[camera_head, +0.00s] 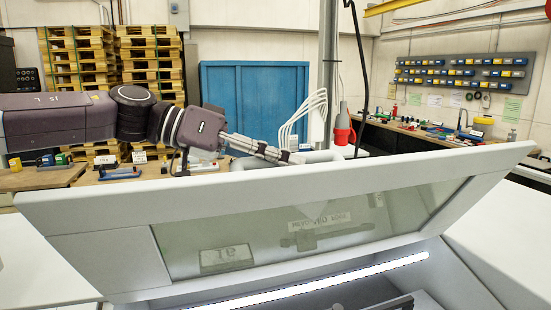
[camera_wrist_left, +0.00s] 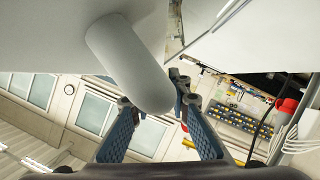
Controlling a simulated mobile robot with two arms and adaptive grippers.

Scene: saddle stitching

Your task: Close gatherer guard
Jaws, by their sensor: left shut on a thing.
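The gatherer guard (camera_head: 90,265) is a large white panel with a clear window, raised and tilted open across the head view. A strip of light and the dark interior show below it. My left gripper (camera_head: 284,156) reaches in from the left to this handle. In the left wrist view the handle (camera_wrist_left: 128,62) runs between the fingers of the left gripper (camera_wrist_left: 158,103), and the gripper is shut on it. The exact finger contact is partly hidden by the handle. My right gripper is not in view.
White machine covers (camera_head: 500,235) lie to the right of the guard. Behind are a workbench (camera_head: 40,177), stacked wooden pallets (camera_head: 150,60), a blue cabinet (camera_head: 253,95) and a wall rack of bins (camera_head: 465,72).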

